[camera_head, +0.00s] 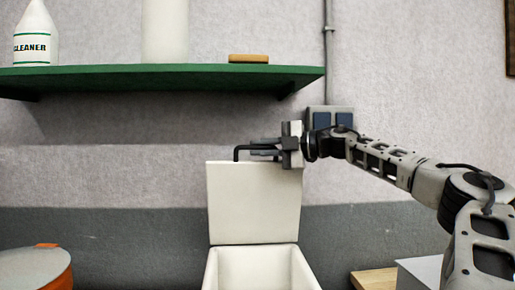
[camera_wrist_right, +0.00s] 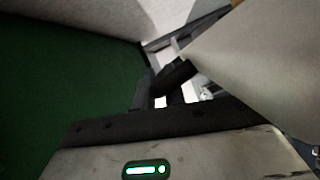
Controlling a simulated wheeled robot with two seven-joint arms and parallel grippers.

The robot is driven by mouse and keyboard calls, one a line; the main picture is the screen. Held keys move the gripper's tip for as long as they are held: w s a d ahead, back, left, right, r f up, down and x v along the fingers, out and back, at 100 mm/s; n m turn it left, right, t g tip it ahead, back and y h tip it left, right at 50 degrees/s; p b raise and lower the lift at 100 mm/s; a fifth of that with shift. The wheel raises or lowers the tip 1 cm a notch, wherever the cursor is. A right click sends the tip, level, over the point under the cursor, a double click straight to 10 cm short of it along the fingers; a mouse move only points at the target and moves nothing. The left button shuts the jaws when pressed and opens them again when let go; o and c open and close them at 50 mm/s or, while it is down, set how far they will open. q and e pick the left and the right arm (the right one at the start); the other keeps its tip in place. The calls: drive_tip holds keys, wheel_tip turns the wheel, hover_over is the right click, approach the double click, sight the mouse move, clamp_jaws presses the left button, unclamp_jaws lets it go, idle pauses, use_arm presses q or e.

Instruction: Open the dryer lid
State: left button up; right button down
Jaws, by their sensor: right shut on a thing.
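The dryer (camera_head: 212,272) is a white box at the bottom middle of the head view. Its white lid (camera_head: 254,205) stands raised, about upright, at the back of the box. A black bar handle (camera_head: 238,150) runs along the lid's top edge. My right gripper (camera_head: 265,150) is shut on the handle at the lid's upper right. In the right wrist view the gripper fingers (camera_wrist_right: 168,85) are dark and meet close to a pale panel at the right; the handle is hard to make out there. My left gripper is not in view.
A green shelf (camera_head: 160,77) hangs just above the gripper, with a cleaner bottle (camera_head: 36,35), a white cylinder (camera_head: 165,30) and a tan block (camera_head: 248,58). An orange-sided round container (camera_head: 35,268) stands at lower left. A wooden surface (camera_head: 373,280) is at lower right.

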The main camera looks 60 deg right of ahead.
drive_tip(key=shift+d, duration=0.1)
drive_tip(key=c, duration=1.5)
unclamp_jaws()
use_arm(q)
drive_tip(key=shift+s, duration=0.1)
